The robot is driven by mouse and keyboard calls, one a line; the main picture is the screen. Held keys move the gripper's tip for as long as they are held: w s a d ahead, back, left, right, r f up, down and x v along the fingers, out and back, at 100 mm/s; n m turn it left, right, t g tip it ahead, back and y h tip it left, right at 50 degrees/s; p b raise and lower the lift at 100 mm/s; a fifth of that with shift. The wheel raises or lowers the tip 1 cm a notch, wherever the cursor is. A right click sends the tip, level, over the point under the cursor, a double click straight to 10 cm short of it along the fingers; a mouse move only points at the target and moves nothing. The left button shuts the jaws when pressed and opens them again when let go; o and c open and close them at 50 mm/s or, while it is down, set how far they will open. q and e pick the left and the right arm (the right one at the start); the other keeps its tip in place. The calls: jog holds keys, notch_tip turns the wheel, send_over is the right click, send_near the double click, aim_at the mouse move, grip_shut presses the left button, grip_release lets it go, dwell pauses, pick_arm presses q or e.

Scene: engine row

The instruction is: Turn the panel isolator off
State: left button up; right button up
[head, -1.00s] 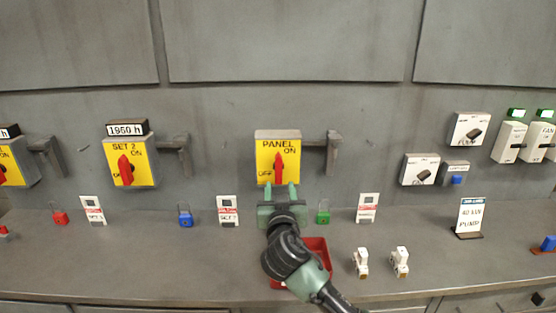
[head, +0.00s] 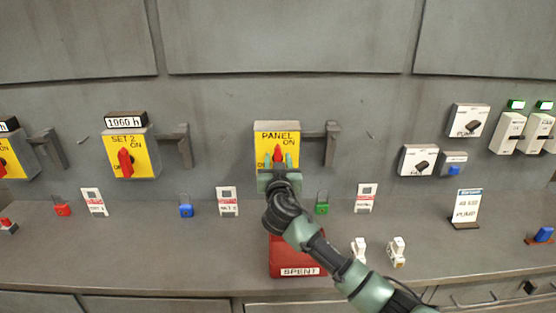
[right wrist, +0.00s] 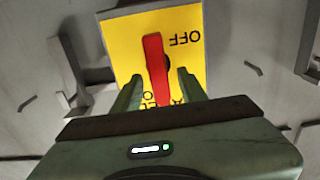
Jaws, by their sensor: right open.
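The panel isolator (head: 277,131) is a yellow-faced box marked PANEL on the grey wall. Its red handle (head: 278,153) stands upright, pointing to ON; the OFF label is partly hidden in the head view. In the right wrist view the red handle (right wrist: 156,68) lies between the fingers, seen upside down. My right gripper (head: 278,163) is open in front of the isolator, with a finger on each side of the handle. A gap shows between the handle and each finger (right wrist: 159,90); I cannot tell any contact. My left gripper is not in view.
The SET 2 isolator (head: 127,152) is to the left. A bracket (head: 330,140) juts out right of the panel isolator. On the bench are a green padlock (head: 322,208), a white tag (head: 366,198), a red SPENT bin (head: 297,271) under my arm, and white pieces (head: 397,252).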

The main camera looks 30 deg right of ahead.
grip_shut()
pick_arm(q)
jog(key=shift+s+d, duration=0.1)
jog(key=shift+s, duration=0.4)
